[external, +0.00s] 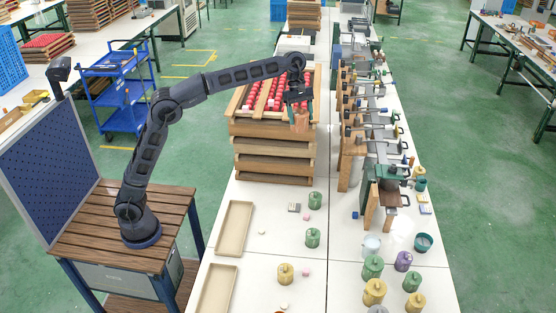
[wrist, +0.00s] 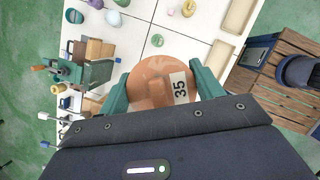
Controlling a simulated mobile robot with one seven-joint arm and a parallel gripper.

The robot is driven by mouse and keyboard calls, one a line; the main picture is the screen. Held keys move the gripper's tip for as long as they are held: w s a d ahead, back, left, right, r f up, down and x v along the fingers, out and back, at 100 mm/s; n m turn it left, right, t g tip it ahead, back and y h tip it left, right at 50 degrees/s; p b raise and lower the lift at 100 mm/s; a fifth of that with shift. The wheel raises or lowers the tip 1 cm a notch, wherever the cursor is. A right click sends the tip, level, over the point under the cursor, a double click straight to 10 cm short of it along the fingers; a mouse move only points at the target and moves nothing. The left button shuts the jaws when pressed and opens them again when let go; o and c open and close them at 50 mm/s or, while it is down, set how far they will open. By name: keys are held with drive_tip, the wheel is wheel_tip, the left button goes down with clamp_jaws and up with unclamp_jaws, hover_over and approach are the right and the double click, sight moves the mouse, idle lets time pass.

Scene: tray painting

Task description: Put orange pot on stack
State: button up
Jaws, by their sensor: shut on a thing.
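The orange pot (external: 300,122) is held in my gripper (external: 299,100) at the front right corner of the stack of wooden trays (external: 272,165). In the wrist view the orange pot (wrist: 160,82) sits between the two green fingers of my gripper (wrist: 162,88), with a white label reading 35 on its side. The pot's underside is hidden, and I cannot tell whether it touches the stack. The top tray of the stack holds rows of red and pink pieces (external: 262,95).
Clamps and wooden boards (external: 352,160) stand close to the right of the stack. Green pots (external: 313,237), yellow pots (external: 285,274) and a purple pot (external: 403,261) stand on the white table. Two beige trays (external: 251,214) lie at the table's left edge.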

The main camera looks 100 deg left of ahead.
drive_tip(key=s+a+n+t+y, duration=0.15)
drive_tip(key=a+n, duration=0.25)
drive_tip(key=a, duration=0.9)
drive_tip(key=s+a+n+y, duration=0.1)
drive_tip(key=s+a+n, duration=0.25)
drive_tip(key=a, duration=0.95)
drive_tip(key=s+a+n+t+y, duration=0.1)
drive_tip(key=a+n, duration=0.3)
drive_tip(key=a, duration=0.9)
drive_tip(key=shift+s+d+f, duration=0.1)
drive_tip(key=shift+d+f, duration=0.1)
drive_tip(key=shift+f, duration=3.15)
drive_tip(key=shift+d+f, duration=0.15)
drive_tip(key=shift+f, duration=3.2)
drive_tip(key=shift+f, duration=0.1)
drive_tip(key=o, duration=1.2)
drive_tip(key=shift+o, duration=0.2)
